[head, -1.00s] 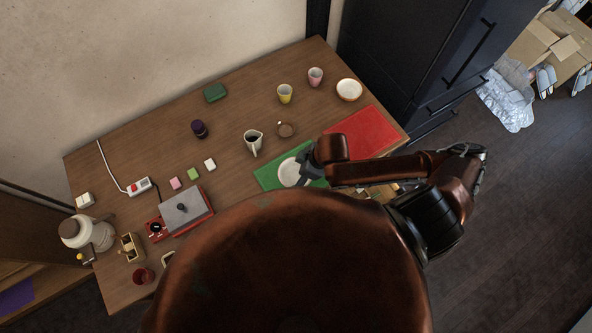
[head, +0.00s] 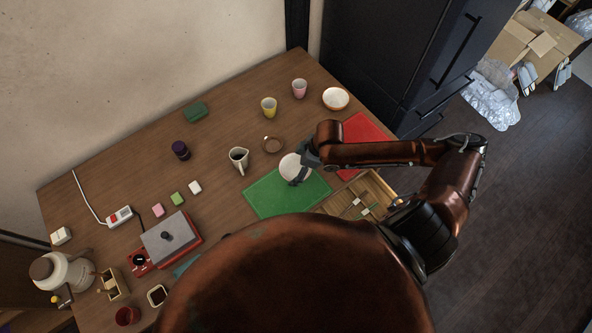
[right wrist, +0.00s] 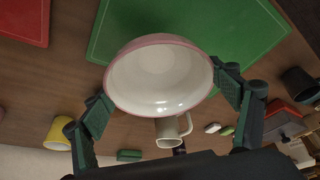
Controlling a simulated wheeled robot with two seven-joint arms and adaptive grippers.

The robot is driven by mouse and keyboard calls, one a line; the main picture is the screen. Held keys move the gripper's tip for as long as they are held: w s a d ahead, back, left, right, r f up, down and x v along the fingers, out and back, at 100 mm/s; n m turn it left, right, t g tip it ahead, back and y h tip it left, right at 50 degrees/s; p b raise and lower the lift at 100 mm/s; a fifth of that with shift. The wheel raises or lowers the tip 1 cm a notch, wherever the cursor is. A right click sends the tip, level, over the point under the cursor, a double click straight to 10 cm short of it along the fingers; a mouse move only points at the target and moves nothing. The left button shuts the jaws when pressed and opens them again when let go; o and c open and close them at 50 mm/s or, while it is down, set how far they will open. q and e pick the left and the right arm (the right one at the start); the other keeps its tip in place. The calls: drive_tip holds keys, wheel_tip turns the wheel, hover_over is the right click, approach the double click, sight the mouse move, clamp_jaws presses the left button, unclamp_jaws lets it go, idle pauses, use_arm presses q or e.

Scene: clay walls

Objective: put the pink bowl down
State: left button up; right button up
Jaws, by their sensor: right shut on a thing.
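The pink bowl (head: 290,164) is white inside; the right wrist view shows its pink rim and outer side (right wrist: 158,75). My right gripper (head: 302,172) is shut on it, with one finger on each side of the bowl in the right wrist view (right wrist: 163,97). In the head view the bowl overlaps the back edge of the green board (head: 272,198). The gap between the bowl and the surface below cannot be told. My left gripper is not in view.
A red board (head: 362,130) and an open wooden tray (head: 375,188) lie to the right. A white bowl with an orange rim (head: 336,98) stands farther back. The green board's left part is clear.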

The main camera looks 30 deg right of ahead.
sight(297, 170)
drive_tip(key=shift+w+d+f, duration=0.15)
drive_tip(key=shift+w+f, duration=0.05)
drive_tip(key=shift+f, duration=0.05)
wheel_tip(297, 170, down, 4)
drive_tip(key=shift+w+d+r+b, duration=0.15)
drive_tip(key=shift+b, duration=0.2)
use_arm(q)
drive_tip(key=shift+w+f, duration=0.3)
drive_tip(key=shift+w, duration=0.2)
use_arm(e)
drive_tip(key=shift+r, duration=0.1)
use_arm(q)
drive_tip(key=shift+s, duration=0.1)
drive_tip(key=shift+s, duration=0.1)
use_arm(e)
drive_tip(key=o, duration=1.3)
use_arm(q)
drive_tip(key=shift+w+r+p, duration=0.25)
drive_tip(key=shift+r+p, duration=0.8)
use_arm(e)
drive_tip(key=v, duration=1.2)
